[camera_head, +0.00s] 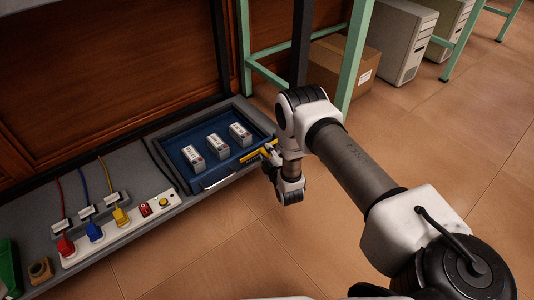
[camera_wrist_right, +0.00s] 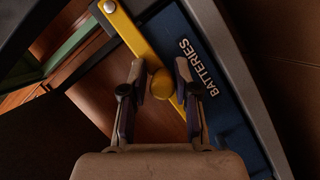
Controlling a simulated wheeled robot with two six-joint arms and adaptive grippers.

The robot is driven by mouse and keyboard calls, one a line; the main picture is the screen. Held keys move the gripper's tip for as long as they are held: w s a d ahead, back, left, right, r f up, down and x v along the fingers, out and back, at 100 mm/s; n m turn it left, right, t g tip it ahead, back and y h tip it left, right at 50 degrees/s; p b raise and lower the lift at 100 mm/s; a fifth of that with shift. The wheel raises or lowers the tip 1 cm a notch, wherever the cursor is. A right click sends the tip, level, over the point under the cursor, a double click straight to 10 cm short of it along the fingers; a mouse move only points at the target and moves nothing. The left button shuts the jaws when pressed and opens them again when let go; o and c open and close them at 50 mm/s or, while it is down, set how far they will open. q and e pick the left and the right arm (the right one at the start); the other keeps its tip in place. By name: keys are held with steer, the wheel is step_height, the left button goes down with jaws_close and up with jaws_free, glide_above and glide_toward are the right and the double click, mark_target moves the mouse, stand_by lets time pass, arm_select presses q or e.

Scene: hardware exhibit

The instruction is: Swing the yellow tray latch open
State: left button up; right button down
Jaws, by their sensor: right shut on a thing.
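The yellow tray latch (camera_head: 258,153) lies at the right front corner of the blue tray (camera_head: 178,146). In the right wrist view the latch (camera_wrist_right: 134,35) is a flat yellow bar with a pale pivot at its upper left end. It runs diagonally to a round yellow knob (camera_wrist_right: 162,84). My right gripper (camera_head: 269,160) is at the latch, and in the wrist view its fingers (camera_wrist_right: 160,68) stand on both sides of the knob, shut on it. The bar's far end reaches the blue tray edge marked BATTERIES. My left gripper is not in view.
Three white boxes (camera_head: 218,146) stand in the tray. A power strip (camera_head: 115,228) with red, blue and yellow plugs lies at left on the grey bench. Green table legs (camera_head: 355,55), a cardboard box (camera_head: 331,66) and computer cases (camera_head: 398,40) stand behind. The floor at right is clear.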

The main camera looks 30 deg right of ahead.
steer(key=shift+a+r+m+y+p, duration=0.1)
steer(key=shift+r+m+y+p, duration=0.2)
steer(key=shift+r+p, duration=0.35)
steer(key=r+m+p, duration=0.1)
steer(key=y+p, duration=0.1)
steer(key=p, duration=0.1)
steer(key=r+m+p, duration=0.1)
steer(key=p, duration=0.1)
steer(key=shift+w+d+r+m+g, duration=0.1)
steer(key=shift+d+r+m+g, duration=0.2)
steer(key=shift+r+g, duration=0.1)
steer(key=shift+w+d+r+m+y+p, duration=0.2)
steer(key=shift+d+r+m+y+p, duration=0.35)
steer(key=shift+d+r+m+p, duration=0.45)
steer(key=shift+w+d+r+m+y+p, duration=0.15)
steer(key=shift+d+r+m+y+p, duration=0.5)
steer(key=shift+p, duration=0.65)
steer(key=shift+r+n, duration=0.2)
steer(key=shift+n, duration=0.05)
steer(key=c, duration=1.1)
jaws_free()
steer(key=shift+o, duration=0.5)
steer(key=shift+a+f, duration=0.1)
steer(key=shift+f, duration=0.15)
steer(key=shift+g, duration=0.3)
